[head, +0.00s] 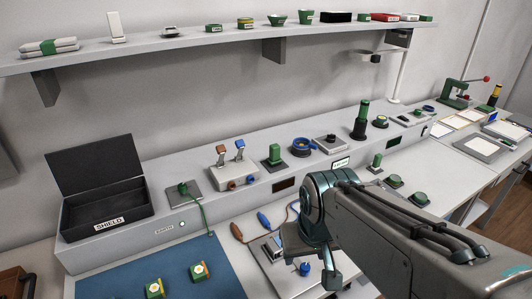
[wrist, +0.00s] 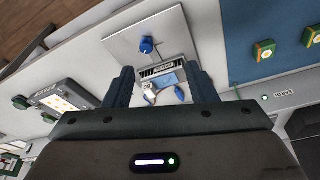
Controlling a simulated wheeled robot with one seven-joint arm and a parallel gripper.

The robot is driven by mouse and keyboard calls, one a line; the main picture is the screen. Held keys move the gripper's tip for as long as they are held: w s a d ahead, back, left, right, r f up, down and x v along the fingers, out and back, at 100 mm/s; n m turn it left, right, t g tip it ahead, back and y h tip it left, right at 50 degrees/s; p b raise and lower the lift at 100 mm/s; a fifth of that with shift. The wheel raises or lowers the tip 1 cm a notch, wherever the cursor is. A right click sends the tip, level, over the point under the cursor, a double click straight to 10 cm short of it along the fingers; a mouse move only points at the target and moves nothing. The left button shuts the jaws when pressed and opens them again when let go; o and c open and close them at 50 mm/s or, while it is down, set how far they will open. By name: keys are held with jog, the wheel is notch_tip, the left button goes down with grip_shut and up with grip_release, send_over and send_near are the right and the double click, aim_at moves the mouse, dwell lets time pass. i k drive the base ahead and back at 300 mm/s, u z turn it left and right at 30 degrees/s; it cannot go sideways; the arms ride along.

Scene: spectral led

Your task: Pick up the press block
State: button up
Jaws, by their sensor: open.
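My gripper (wrist: 161,78) is open, with its two dark fingers apart in the wrist view. Between and beyond the fingers is a small block (wrist: 166,72) with a dark striped edge and a pale blue face. It sits on a light grey plate (wrist: 118,38) with a blue knob (wrist: 146,45). I cannot tell for certain that this is the press block. No contact between the fingers and the block is visible. In the head view my gripper (head: 318,262) is over the bench, and my arm hides part of the plate (head: 275,275).
Two cables with orange and blue handles (head: 264,222) lie beside the plate. A blue mat (head: 200,258) with green blocks lies left. A raised ledge with switches (head: 232,172) runs behind. A green lever press (head: 455,95) stands far right.

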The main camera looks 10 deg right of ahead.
aim_at(274, 160)
jog(key=k, duration=1)
jog(key=z, duration=1.75)
jog(key=i, duration=1.25)
jog(key=u, duration=2.7)
jog(key=i, duration=0.5)
jog(key=u, duration=0.05)
